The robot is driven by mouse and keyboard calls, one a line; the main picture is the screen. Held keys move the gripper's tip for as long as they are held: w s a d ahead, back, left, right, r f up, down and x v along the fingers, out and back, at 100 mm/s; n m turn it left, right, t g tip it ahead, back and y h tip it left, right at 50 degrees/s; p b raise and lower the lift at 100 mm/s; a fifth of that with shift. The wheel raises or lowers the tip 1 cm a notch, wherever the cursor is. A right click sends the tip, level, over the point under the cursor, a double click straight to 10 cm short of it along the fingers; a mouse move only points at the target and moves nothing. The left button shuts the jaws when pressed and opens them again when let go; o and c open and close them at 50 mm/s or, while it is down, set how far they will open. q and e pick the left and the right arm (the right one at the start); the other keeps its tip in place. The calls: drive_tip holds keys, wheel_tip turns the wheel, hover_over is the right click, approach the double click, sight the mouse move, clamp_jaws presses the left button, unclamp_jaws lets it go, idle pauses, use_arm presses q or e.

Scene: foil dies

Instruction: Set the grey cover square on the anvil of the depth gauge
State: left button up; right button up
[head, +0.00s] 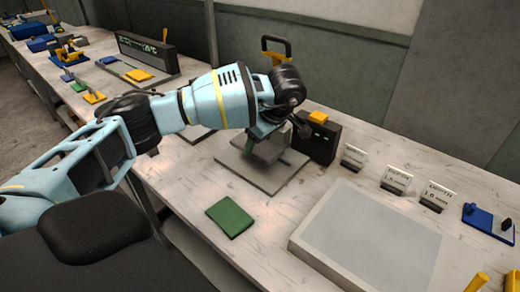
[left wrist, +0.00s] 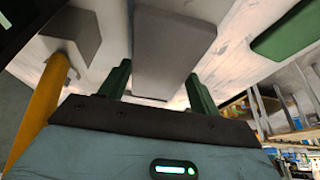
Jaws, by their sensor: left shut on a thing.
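My left gripper (head: 272,137) reaches in from the left and points down over the grey base plate (head: 246,173) of the depth gauge. It is shut on the grey cover (head: 269,149). In the left wrist view the grey cover (left wrist: 172,52) lies between the green fingers of my left gripper (left wrist: 161,82). A dark box with a yellow top (head: 314,142) stands at the right end of the plate. The anvil is hidden behind the cover and gripper, so I cannot tell whether the cover touches it. My right gripper is not in view.
A green block (head: 230,216) lies on the table in front of the plate. A large grey slab (head: 365,240) lies to the right. Several small label cards (head: 397,181) and a blue tool (head: 488,222) stand behind it. A yellow-handled thing (head: 276,46) rises behind my gripper.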

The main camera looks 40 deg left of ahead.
sight(262, 147)
use_arm(q)
drive_tip(key=shift+w, duration=0.1)
drive_tip(key=shift+w+a+f, duration=0.1)
drive_tip(key=shift+w+f, duration=0.05)
drive_tip(key=shift+f, duration=1.6)
drive_tip(key=shift+f, duration=0.65)
drive_tip(key=o, duration=1.1)
drive_tip(key=shift+r, duration=0.15)
